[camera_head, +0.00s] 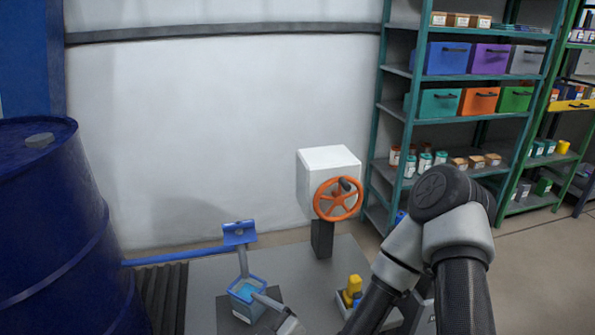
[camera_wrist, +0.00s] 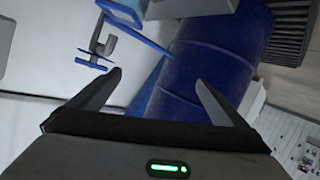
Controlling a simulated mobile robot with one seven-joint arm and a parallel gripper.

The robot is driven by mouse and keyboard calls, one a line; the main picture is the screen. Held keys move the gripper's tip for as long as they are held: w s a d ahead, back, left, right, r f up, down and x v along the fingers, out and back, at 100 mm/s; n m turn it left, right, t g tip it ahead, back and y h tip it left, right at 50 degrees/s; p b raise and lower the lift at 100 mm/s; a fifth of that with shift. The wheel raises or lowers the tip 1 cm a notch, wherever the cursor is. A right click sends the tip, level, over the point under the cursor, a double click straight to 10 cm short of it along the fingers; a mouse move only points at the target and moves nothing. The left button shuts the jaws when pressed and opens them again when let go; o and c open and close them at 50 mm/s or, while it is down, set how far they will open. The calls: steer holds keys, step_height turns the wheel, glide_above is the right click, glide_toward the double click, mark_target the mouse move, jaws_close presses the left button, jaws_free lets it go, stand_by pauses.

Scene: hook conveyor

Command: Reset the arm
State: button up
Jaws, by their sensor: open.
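My gripper (camera_wrist: 160,86) shows in the wrist view with its two dark fingers spread wide and nothing between them. Beyond the fingertips is a blue barrel (camera_wrist: 215,45); it is apart from the fingers as far as I can tell. My arm (camera_head: 440,225) is bent at the lower right of the head view. A grey end piece of it seems to show at the bottom edge, and the fingers are not clear there.
A blue barrel (camera_head: 50,225) stands at left. A grey table (camera_head: 205,275) carries a blue container (camera_head: 247,288), a white box (camera_head: 318,165) with an orange wheel (camera_head: 338,198), and a yellow part (camera_head: 353,288). A blue hook piece (camera_head: 239,232) stands behind. Green shelves (camera_head: 398,110) are at right.

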steer(key=w+d+r+g+h, duration=0.1)
steer(key=w+d+h, duration=0.15)
steer(key=d, duration=0.25)
steer(key=w+d+r+g+h, duration=0.1)
steer(key=w+d+g+h, duration=0.15)
steer(key=d, duration=0.35)
steer(key=s+d+r+m+h, duration=0.2)
steer(key=d+r+m+h, duration=0.3)
steer(key=d+r, duration=0.65)
steer(key=s+d+r+m, duration=0.4)
steer(key=s+r+m, duration=0.4)
steer(key=s+r, duration=0.75)
step_height(320, 180, up, 23)
steer(key=p, duration=2.4)
steer(key=shift+s+n+g+h+p, duration=0.2)
steer(key=shift+n+g+h+p, duration=0.1)
steer(key=shift+g+p, duration=0.05)
